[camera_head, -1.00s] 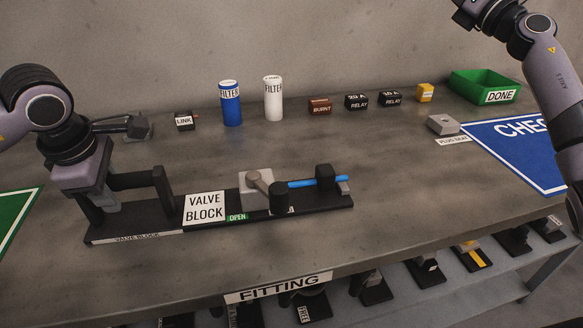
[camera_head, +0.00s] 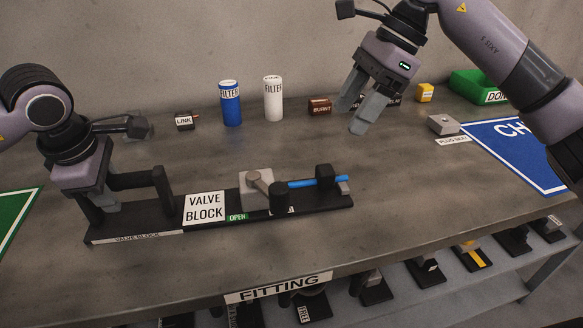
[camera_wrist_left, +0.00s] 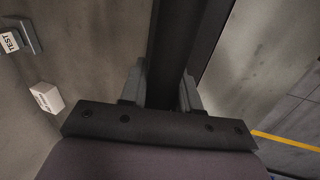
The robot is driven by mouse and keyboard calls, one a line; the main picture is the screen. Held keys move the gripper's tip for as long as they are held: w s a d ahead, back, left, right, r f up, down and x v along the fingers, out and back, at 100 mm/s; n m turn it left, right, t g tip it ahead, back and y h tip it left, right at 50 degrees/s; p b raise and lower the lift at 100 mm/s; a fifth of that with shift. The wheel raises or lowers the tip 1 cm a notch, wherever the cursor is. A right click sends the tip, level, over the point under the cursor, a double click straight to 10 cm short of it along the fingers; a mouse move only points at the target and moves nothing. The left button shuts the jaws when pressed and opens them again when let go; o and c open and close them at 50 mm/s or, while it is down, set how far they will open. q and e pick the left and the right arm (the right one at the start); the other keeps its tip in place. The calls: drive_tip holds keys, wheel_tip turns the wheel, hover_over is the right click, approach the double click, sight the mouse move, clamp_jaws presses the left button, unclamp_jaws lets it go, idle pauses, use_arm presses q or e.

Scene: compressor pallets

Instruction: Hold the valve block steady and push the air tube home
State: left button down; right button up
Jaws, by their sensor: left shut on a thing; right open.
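The valve block fixture (camera_head: 330,202) is a long black base on the bench with a "VALVE BLOCK" label and an "OPEN" tag. A grey block (camera_head: 248,194) with a lever stands on it. The blue air tube (camera_head: 308,182) lies level between the grey block and a black holder (camera_head: 325,176); whether it is seated cannot be told. My left gripper (camera_head: 108,203) is shut on the black handle (camera_head: 140,180) at the fixture's left end; the left wrist view shows the fingers (camera_wrist_left: 160,88) on both sides of a dark bar. My right gripper (camera_head: 362,112) is open, empty, above the bench behind the tube.
Along the back stand a link (camera_head: 184,121), blue filter (camera_head: 231,103), white filter (camera_head: 273,98), burnt part (camera_head: 319,106), partly hidden relays and a yellow part (camera_head: 425,92). Bench in front of the fixture is clear.

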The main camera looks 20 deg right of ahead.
sight(327, 169)
drive_tip(key=shift+h, duration=0.4)
drive_tip(key=x, duration=0.8)
drive_tip(key=s+x, duration=0.1)
drive_tip(key=x, duration=0.3)
drive_tip(key=shift+d+f, duration=0.1)
drive_tip(key=shift+f, duration=0.15)
drive_tip(key=shift+c, duration=0.3)
clamp_jaws()
drive_tip(key=shift+a, duration=3.05)
drive_tip(key=shift+o, duration=0.3)
unclamp_jaws()
drive_tip(key=shift+w, duration=0.1)
